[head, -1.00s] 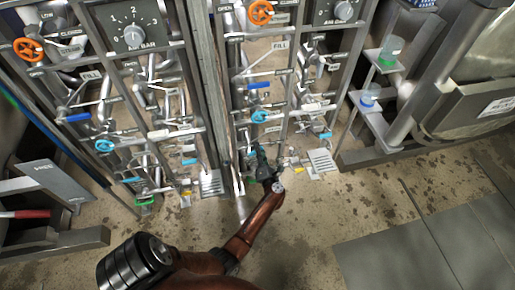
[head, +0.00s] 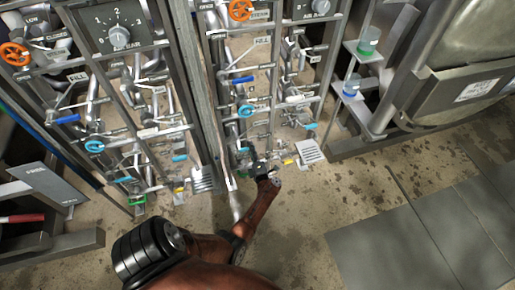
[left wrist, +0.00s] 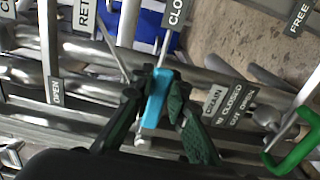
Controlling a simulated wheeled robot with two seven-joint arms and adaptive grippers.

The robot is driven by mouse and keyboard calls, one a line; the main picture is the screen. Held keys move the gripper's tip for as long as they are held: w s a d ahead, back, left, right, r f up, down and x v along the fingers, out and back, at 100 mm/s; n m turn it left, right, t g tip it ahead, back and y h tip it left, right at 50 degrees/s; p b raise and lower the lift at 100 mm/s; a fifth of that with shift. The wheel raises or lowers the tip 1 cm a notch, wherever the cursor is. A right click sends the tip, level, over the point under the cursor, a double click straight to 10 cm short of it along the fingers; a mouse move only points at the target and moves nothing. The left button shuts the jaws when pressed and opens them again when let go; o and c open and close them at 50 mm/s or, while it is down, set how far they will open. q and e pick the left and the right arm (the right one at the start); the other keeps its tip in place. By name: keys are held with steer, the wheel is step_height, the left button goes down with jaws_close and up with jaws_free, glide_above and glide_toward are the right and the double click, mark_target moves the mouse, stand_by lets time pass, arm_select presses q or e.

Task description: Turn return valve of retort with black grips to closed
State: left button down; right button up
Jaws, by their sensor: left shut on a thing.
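In the left wrist view my left gripper (left wrist: 157,98) is shut on a light blue lever handle (left wrist: 154,112), with one dark finger on each side of it. A partly cut-off tag beginning "RET" (left wrist: 84,14) is above. An "OPEN" tag (left wrist: 55,90) is left of the handle and a cut-off "CLO" tag (left wrist: 176,12) is above right. In the head view my left gripper (head: 256,161) is at the low part of the right-hand valve panel, and hides most of the held handle. I cannot make out black grips. My right gripper is out of view.
A green handle (left wrist: 293,143) and a drain tag (left wrist: 214,101) are close on the right in the wrist view. Pipes and a blue wheel (head: 246,111) crowd the panel. A post (head: 198,90) stands left of my gripper. Open floor (head: 370,185) is at right.

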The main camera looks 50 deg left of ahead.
arm_select(q)
steer(key=shift+d+f, duration=0.1)
steer(key=c, duration=2)
jaws_free()
steer(key=shift+w+f, duration=0.1)
steer(key=shift+c, duration=0.2)
steer(key=shift+o, duration=1)
steer(key=v, duration=0.7)
steer(key=shift+d, duration=0.2)
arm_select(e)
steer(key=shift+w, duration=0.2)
